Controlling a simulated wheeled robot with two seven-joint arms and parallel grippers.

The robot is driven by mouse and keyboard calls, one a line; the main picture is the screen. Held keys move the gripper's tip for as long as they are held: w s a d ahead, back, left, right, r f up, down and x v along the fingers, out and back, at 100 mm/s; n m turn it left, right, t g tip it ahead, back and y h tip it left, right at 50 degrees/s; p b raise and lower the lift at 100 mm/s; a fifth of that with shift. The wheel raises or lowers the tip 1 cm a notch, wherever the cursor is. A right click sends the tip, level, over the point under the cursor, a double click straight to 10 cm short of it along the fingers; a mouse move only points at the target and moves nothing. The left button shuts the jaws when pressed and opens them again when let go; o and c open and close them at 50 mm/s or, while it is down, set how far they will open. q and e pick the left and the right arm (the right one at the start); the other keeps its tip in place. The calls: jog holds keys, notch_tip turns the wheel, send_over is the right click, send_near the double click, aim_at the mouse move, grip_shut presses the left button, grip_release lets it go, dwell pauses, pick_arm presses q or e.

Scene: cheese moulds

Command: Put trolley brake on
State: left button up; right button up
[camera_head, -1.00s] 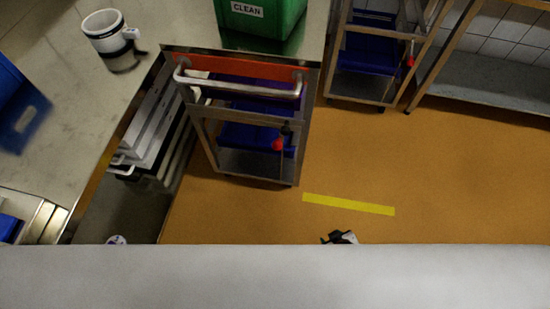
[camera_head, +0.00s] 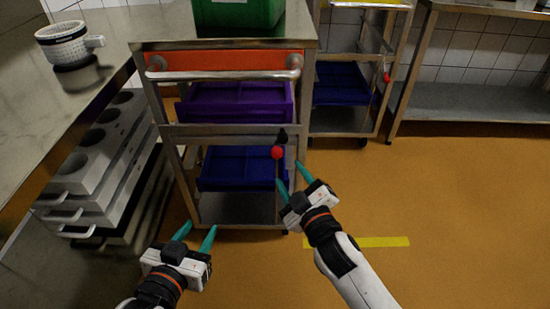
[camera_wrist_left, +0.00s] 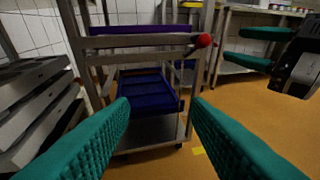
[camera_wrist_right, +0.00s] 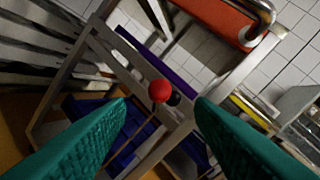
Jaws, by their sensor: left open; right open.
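The steel trolley (camera_head: 222,129) stands ahead, with an orange panel and a bar handle (camera_head: 222,76) at its top. Its brake lever has a red ball knob (camera_head: 277,152) on a thin rod at the right front post. The knob also shows in the left wrist view (camera_wrist_left: 203,40) and in the right wrist view (camera_wrist_right: 159,91). My right gripper (camera_head: 291,173) is open, just below and in front of the knob in the head view; in its wrist view the knob appears between the fingers, not gripped. My left gripper (camera_head: 196,234) is open and empty, low in front of the trolley.
A purple tray (camera_head: 238,102) and a blue tray (camera_head: 238,167) sit in the trolley; a green crate (camera_head: 238,12) is on top. A steel counter (camera_head: 60,95) with a mug (camera_head: 65,45) and stacked moulds (camera_head: 95,165) stand left. A second trolley (camera_head: 345,120) stands behind right. Floor at right is clear.

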aim_at(279, 156)
jog(key=b+x, duration=0.2)
jog(key=x, duration=0.8)
jog(key=shift+w, duration=0.1)
pick_arm(q)
notch_tip(279, 156, up, 9)
jog(key=d+t+h, duration=0.1)
jog(key=t+h, duration=0.1)
jog(key=t, duration=0.4)
jog(key=shift+w+d+t, duration=0.35)
jog(key=shift+t, duration=0.05)
pick_arm(e)
jog(key=shift+w+a, duration=0.15)
jog(key=shift+w, duration=0.25)
grip_shut()
